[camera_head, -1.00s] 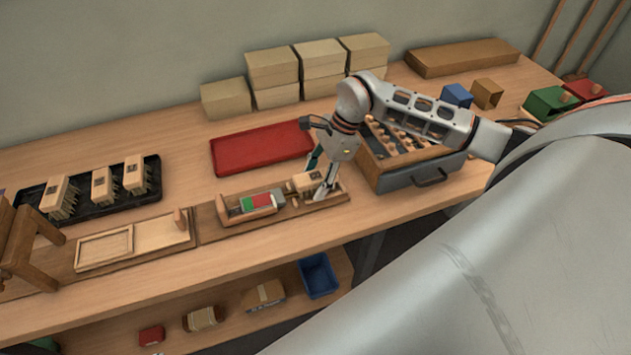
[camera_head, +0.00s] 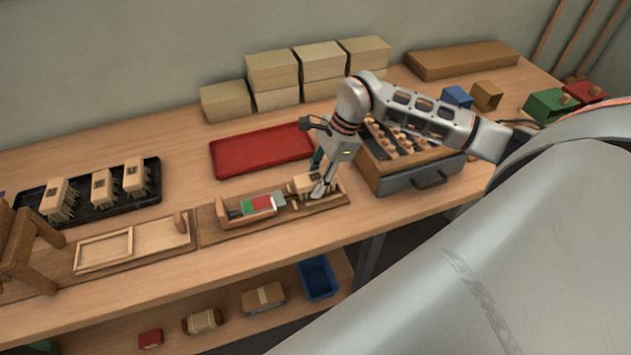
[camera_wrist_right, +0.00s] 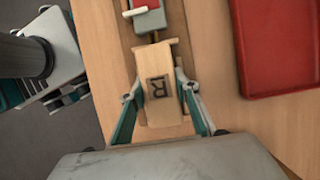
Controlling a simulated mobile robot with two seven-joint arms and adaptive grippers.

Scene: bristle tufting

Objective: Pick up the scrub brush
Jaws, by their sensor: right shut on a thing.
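The scrub brush (camera_head: 303,182) is a pale wooden block at the right end of a wooden fixture board (camera_head: 211,236). In the right wrist view its top (camera_wrist_right: 158,88) shows a dark square mark. My right gripper (camera_head: 318,185) is shut on the brush, with one finger on each long side; the wrist view shows the fingers (camera_wrist_right: 156,100) against it. The brush still sits low at the fixture, and its bristles are hidden. My left gripper is not in view.
A red tray (camera_head: 262,152) lies behind the fixture. A wooden box with a grey drawer front (camera_head: 420,178) stands close to the right of my gripper. A black tray (camera_head: 88,193) with several brushes is at left. Cardboard boxes (camera_head: 272,70) stand at the back.

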